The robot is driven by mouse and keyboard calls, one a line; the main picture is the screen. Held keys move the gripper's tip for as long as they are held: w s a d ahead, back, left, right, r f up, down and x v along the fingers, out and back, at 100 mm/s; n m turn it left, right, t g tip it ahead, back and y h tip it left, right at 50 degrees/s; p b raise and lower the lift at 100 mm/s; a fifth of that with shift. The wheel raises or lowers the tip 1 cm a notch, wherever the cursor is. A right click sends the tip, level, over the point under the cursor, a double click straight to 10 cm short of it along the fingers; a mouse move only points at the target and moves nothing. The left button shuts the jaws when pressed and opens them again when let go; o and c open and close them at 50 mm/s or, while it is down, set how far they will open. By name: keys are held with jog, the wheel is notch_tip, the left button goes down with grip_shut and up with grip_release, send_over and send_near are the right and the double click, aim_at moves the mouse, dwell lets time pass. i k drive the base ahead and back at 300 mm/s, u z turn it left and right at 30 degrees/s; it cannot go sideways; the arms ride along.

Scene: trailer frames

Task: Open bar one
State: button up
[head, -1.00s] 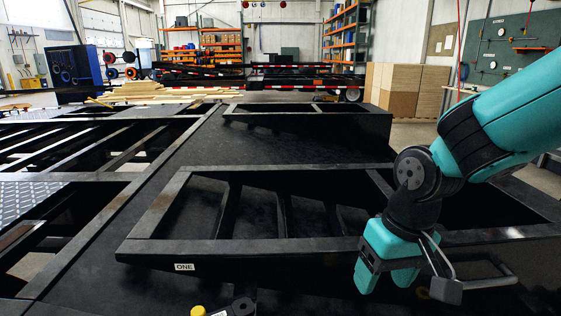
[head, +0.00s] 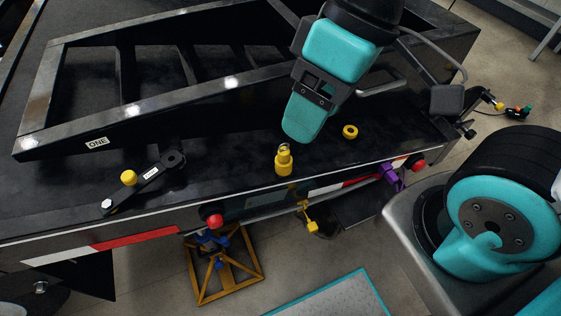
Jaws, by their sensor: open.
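A black lever bar (head: 145,182) with a yellow knob (head: 129,177) and a small white label lies at the left on the dark deck. Its label is too small to read. It reaches from a round black pivot towards the deck's front edge. A white label reading ONE (head: 97,143) is on the front face of the black frame (head: 190,103) behind the lever. My teal gripper (head: 298,128) points down in front of that frame, right of the lever and well apart from it. It is open and holds nothing that I can see.
A yellow upright pin (head: 283,160) stands on the deck just below my gripper. A yellow ring (head: 350,132) lies to its right. Red knobs (head: 215,221) and a purple part (head: 391,177) are along the deck's front edge. An orange stand (head: 224,264) is on the floor below.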

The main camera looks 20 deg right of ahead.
aim_at(134, 183)
jog(key=u, duration=0.25)
jog(key=i, duration=0.35)
jog(key=u, duration=0.85)
